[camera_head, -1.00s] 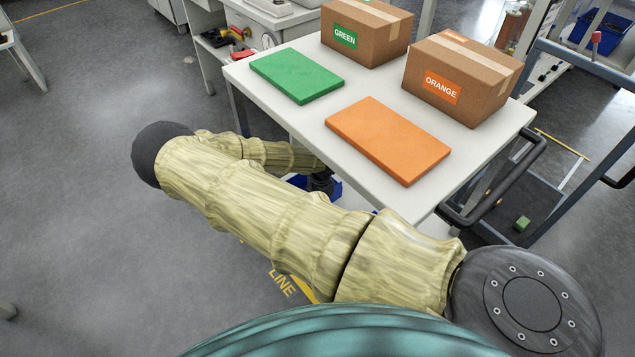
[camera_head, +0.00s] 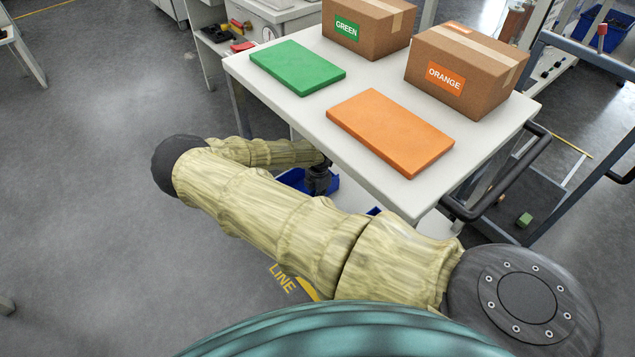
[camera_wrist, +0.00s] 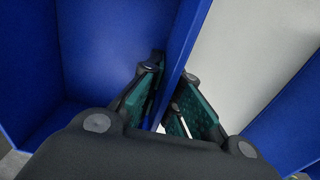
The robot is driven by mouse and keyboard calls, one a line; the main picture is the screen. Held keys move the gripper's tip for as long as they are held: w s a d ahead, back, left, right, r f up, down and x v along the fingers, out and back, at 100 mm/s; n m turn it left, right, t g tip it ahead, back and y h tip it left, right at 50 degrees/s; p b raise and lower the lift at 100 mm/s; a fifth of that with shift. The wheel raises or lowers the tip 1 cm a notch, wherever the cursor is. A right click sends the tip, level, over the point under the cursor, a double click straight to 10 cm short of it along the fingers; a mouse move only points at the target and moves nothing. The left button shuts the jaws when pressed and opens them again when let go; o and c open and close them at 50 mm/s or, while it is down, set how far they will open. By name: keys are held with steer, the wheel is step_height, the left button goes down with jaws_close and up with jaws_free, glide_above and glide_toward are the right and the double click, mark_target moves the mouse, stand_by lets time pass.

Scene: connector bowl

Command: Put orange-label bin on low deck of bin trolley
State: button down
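My gripper (camera_wrist: 172,90) straddles the thin upright wall of a blue bin (camera_wrist: 110,45) in the wrist view. One teal-padded finger is inside the bin and one outside, and the tips close on the wall. The inside visible is empty. In the head view, the blue bin (camera_head: 294,178) shows partly beside my gripper (camera_head: 318,185), low by the white table's near-left edge. A second blue surface (camera_wrist: 292,125) stands to the right in the wrist view, across a pale gap. No label shows on either blue piece. I cannot tell which structure is the bin trolley.
The white table (camera_head: 300,105) carries a green slab (camera_head: 297,67), an orange slab (camera_head: 390,132) and cartons marked GREEN (camera_head: 368,25) and ORANGE (camera_head: 465,72). A frame with a dark low deck (camera_head: 545,205) stands right, a small green block (camera_head: 525,220) on it. Floor at left is clear.

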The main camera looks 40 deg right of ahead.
steer(key=c, duration=2.1)
jaws_free()
steer(key=shift+f, duration=0.1)
steer(key=o, duration=0.5)
steer(key=shift+c, duration=0.2)
step_height(320, 180, up, 8)
steer(key=p, duration=0.1)
steer(key=shift+s+f, duration=0.15)
steer(key=shift+p, duration=0.3)
